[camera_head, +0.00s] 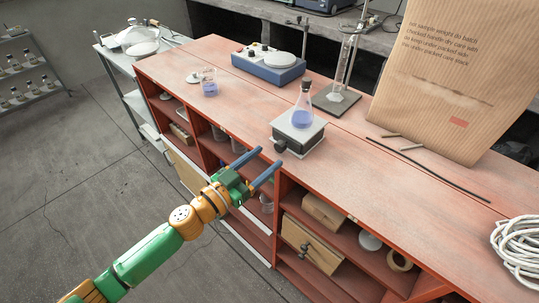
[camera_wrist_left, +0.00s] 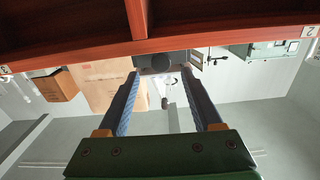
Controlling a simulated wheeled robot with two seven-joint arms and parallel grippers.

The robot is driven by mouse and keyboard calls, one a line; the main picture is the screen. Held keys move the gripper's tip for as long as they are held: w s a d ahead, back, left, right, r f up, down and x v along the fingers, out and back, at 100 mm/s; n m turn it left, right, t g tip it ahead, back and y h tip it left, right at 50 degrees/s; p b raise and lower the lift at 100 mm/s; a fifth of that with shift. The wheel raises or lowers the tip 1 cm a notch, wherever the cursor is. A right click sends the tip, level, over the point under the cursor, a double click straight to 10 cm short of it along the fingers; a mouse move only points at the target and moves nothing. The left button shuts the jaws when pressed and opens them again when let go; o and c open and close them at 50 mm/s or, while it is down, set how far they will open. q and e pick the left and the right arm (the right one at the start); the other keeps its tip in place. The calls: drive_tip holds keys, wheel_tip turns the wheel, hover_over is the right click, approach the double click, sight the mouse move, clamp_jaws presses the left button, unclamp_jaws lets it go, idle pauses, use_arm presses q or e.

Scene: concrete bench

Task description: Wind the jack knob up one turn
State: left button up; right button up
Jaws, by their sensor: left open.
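The lab jack (camera_head: 299,133) stands on the red bench top near its front edge, with a dark knob (camera_head: 280,146) on its front side. A conical flask of blue liquid (camera_head: 303,111) stands upright on the jack's top plate. My left gripper (camera_head: 269,157) is open and empty, just in front of the bench edge, its blue fingers pointing toward the knob and apart from it. In the left wrist view, which looks upside down, the dark jack front with its knob (camera_wrist_left: 160,62) shows beyond and between the fingertips (camera_wrist_left: 159,74). My right gripper is not in view.
A beaker of blue liquid (camera_head: 209,84) and a blue hotplate (camera_head: 268,64) stand farther back. A clamp stand (camera_head: 337,97) is behind the jack. A big paper bag (camera_head: 440,80), dark rod (camera_head: 440,172) and white cable coil (camera_head: 522,250) lie right. Open shelves (camera_head: 290,210) are below.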

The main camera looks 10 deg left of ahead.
sight(278, 149)
use_arm(q)
drive_tip(key=x, duration=0.3)
drive_tip(key=shift+w+a+f, duration=0.1)
drive_tip(key=shift+w, duration=0.1)
drive_tip(key=shift+w+d, duration=0.15)
drive_tip(key=shift+d, duration=0.1)
clamp_jaws()
drive_tip(key=m, duration=0.3)
drive_tip(key=shift+p, duration=0.4)
drive_tip(key=m, duration=0.2)
drive_tip(key=shift+m, duration=0.3)
unclamp_jaws()
